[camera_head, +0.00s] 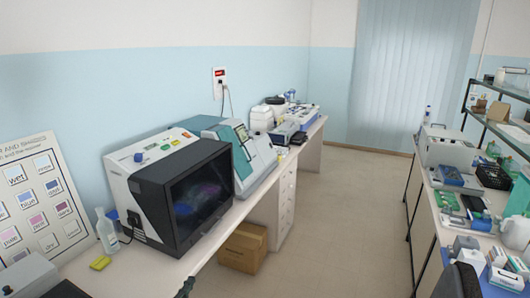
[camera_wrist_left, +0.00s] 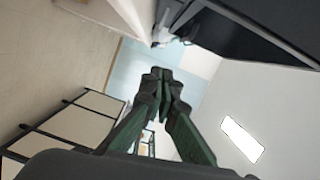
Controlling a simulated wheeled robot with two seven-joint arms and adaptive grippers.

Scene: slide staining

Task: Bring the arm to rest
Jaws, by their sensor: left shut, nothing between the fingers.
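My left gripper (camera_wrist_left: 163,82) fills the middle of the left wrist view. Its two dark green fingers meet at the tips, shut and empty. In the head view only a small dark part of the left gripper (camera_head: 185,288) shows at the bottom edge, by the front edge of the left bench (camera_head: 150,268). It appears to touch nothing. The rest of the left arm is out of the picture. My right gripper does not show clearly in either view.
A slide machine with a dark screen (camera_head: 202,195) stands on the left bench, near a squeeze bottle (camera_head: 107,232) and a yellow block (camera_head: 100,263). A cardboard box (camera_head: 243,247) is on the floor. The right bench is crowded. The aisle floor (camera_head: 340,230) is clear.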

